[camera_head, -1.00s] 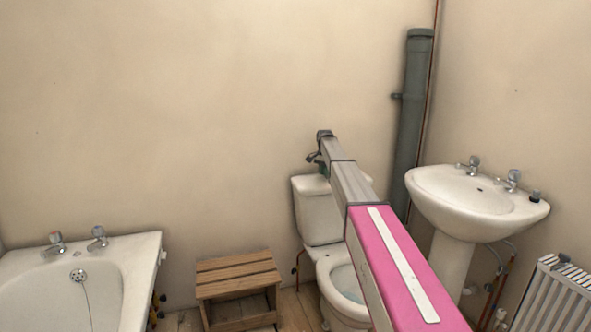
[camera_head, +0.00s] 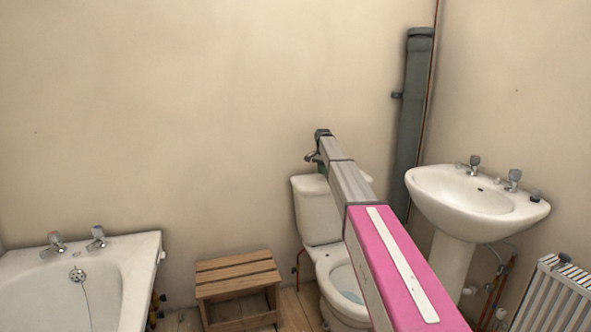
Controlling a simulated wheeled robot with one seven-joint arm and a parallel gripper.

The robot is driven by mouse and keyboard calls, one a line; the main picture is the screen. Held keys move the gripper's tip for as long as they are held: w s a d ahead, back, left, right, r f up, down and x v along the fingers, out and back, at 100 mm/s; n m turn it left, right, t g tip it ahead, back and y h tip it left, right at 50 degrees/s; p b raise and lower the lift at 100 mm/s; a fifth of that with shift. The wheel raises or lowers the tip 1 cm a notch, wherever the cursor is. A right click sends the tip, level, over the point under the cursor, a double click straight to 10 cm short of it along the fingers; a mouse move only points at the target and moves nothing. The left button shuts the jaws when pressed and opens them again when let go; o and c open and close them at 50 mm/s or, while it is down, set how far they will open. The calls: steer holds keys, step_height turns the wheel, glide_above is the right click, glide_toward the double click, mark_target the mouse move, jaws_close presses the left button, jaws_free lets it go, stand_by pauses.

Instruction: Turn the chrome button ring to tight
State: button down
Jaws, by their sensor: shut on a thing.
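The toilet cistern (camera_head: 317,212) stands against the back wall, with the toilet bowl in front of it. My arm reaches from the lower right to just above the cistern lid. My gripper (camera_head: 322,168) points down at the top of the cistern, small and partly hidden by my arm. It is shut on the chrome button ring at the lid. The ring itself is too small and covered to make out, so its turn angle cannot be read.
A wooden step stool (camera_head: 237,277) stands left of the toilet. A bath (camera_head: 120,275) is at the far left. A washbasin (camera_head: 470,200) is on the right, with a radiator (camera_head: 556,298) below it. A grey soil pipe (camera_head: 412,110) runs up the back corner.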

steer(key=shift+s+a+r, duration=0.1)
steer(key=shift+r, duration=1.15)
steer(key=shift+s+a+r, duration=0.1)
steer(key=shift+r, duration=1.15)
steer(key=shift+d, duration=0.1)
